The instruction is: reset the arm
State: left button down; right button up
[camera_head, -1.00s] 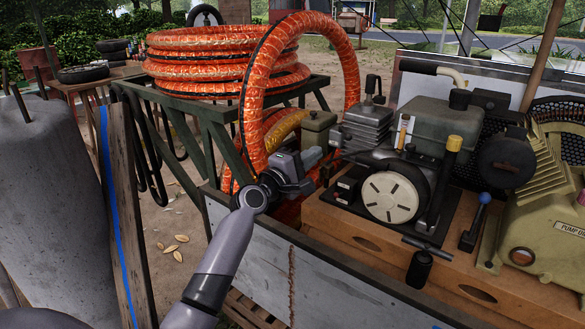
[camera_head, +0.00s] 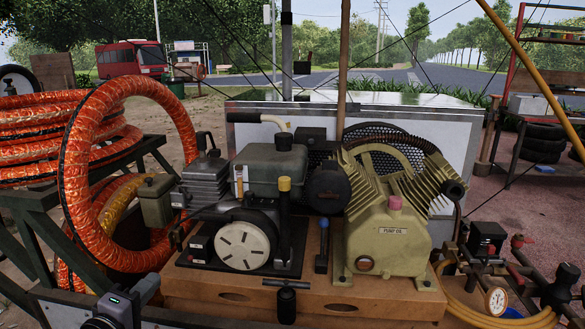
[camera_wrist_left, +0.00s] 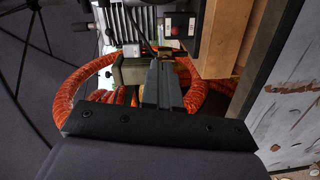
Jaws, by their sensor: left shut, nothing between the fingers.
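My left gripper (camera_head: 138,292) is at the bottom left of the head view, low in front of the cart, with only its end in the picture. In the left wrist view its dark fingers (camera_wrist_left: 165,88) are together with nothing between them. They point toward the engine side and an orange hose. In the head view the compressor cart carries an engine (camera_head: 245,220) with a white round starter cover and a yellow-green pump (camera_head: 390,235) marked PUMP OIL. My right gripper is not in view.
A large orange hose (camera_head: 75,205) loops beside the gripper at left, by a dark green metal rack (camera_head: 45,235). A wooden base (camera_head: 385,303) lies under the machines. Gauge (camera_head: 496,300) and valves stand at right. A grey panel (camera_wrist_left: 290,100) is close at right in the wrist view.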

pick_arm(q)
jog(key=s+d+f+m+g+p, duration=0.2)
jog(key=s+d+f+m, duration=0.3)
jog(key=s+f+m, duration=0.3)
jog(key=s+d+f+m+g+p, duration=0.3)
jog(key=s+f+m, duration=0.5)
jog(key=s, duration=0.9)
jog(key=shift+s+d+f+g+y+p, duration=0.25)
jog(key=shift+d+f+g+y+p, duration=0.1)
jog(key=shift+d+g, duration=0.55)
